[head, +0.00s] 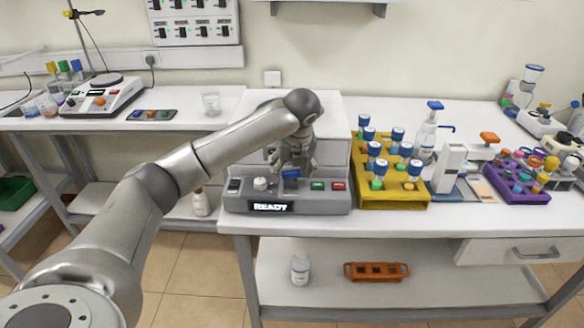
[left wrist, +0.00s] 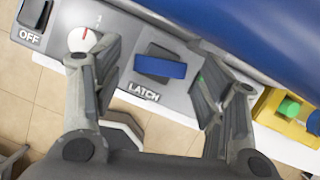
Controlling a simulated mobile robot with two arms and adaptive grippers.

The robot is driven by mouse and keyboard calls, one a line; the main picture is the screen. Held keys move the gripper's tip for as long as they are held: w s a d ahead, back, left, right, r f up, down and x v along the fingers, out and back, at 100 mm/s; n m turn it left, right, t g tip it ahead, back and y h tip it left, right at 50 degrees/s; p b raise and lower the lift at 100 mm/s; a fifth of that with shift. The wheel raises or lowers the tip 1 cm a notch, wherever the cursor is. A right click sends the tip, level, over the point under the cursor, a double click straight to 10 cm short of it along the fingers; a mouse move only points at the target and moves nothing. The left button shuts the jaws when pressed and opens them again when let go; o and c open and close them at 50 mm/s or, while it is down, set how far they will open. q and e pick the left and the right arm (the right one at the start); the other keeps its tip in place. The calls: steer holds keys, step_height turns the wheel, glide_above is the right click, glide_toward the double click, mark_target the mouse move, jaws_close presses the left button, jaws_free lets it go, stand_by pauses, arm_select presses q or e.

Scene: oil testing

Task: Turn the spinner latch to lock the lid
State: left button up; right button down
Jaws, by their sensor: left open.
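The spinner latch is a blue bar (left wrist: 160,67) on a dark square on the grey front panel, with the label LATCH below it in the left wrist view. In the head view the blue latch (head: 290,173) shows just under my left gripper (head: 292,168). My left gripper (left wrist: 158,85) is open, with one finger on each side of the latch and a gap on both sides. The lid is hard to make out; a large blue surface (left wrist: 250,35) fills the top right of the left wrist view. My right gripper is not in view.
The machine (head: 340,205) has a READY display, a white knob (head: 260,183), a green button (head: 317,186) and a red button (head: 338,186). A yellow rack (head: 385,198) of blue-capped tubes stands close on its right. A purple rack (head: 520,192) stands farther right.

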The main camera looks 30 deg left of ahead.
arm_select(q)
steer(key=shift+f, duration=0.2)
steer(key=c, duration=1)
steer(key=shift+a+f+m+t+b, duration=0.15)
steer(key=shift+m+t+b, duration=0.15)
steer(key=shift+m+b, duration=0.5)
steer(key=shift+r+m+h, duration=0.2)
steer(key=shift+m+h, duration=0.3)
steer(key=shift+m, duration=0.2)
steer(key=o, duration=1)
